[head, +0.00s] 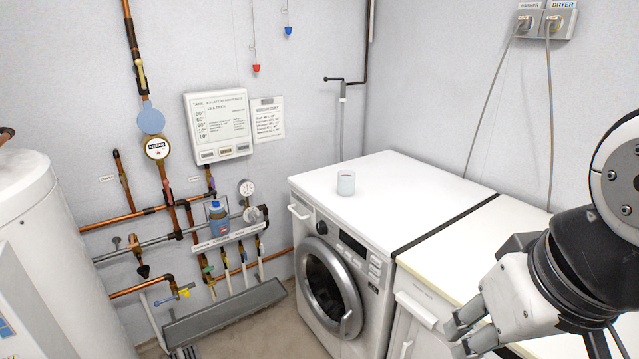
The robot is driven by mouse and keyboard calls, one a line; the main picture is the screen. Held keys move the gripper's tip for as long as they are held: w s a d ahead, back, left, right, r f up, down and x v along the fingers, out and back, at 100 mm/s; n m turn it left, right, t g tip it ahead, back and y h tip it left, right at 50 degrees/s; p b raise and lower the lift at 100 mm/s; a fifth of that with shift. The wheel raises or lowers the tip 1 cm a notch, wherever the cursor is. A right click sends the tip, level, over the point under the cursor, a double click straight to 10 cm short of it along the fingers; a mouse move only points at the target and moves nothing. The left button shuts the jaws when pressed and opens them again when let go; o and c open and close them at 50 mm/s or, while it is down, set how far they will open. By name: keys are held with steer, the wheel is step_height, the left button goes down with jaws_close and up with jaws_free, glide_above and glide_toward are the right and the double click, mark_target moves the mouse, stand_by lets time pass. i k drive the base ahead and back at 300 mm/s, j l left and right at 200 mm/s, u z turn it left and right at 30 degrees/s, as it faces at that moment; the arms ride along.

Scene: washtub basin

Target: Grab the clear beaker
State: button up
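The clear beaker (346,183) is a small, pale, see-through cup. It stands upright on the white top of the washing machine (385,171), near the front left part of it. My gripper (462,335) is at the lower right of the head view, well apart from the beaker and to its right. Its fingertips point left and down. I see nothing between them, but from this angle I cannot tell how far apart they are.
A second white appliance (500,245) stands right of the washer, past a dark gap. The top around the beaker is clear. A white tank (60,260) stands at the left.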

mark_target(345, 178)
steer(key=i+j+z, duration=0.15)
steer(key=i+j, duration=0.15)
steer(key=i+j+z, duration=0.1)
steer(key=i+j, duration=0.2)
steer(key=i+j+z, duration=0.15)
steer(key=i+j, duration=0.15)
steer(key=i+j+z, duration=0.15)
steer(key=j, duration=0.3)
steer(key=i+j+z, duration=0.1)
steer(key=i+j, duration=0.25)
steer(key=i+j+z, duration=0.15)
steer(key=j, duration=0.35)
steer(key=i, duration=0.1)
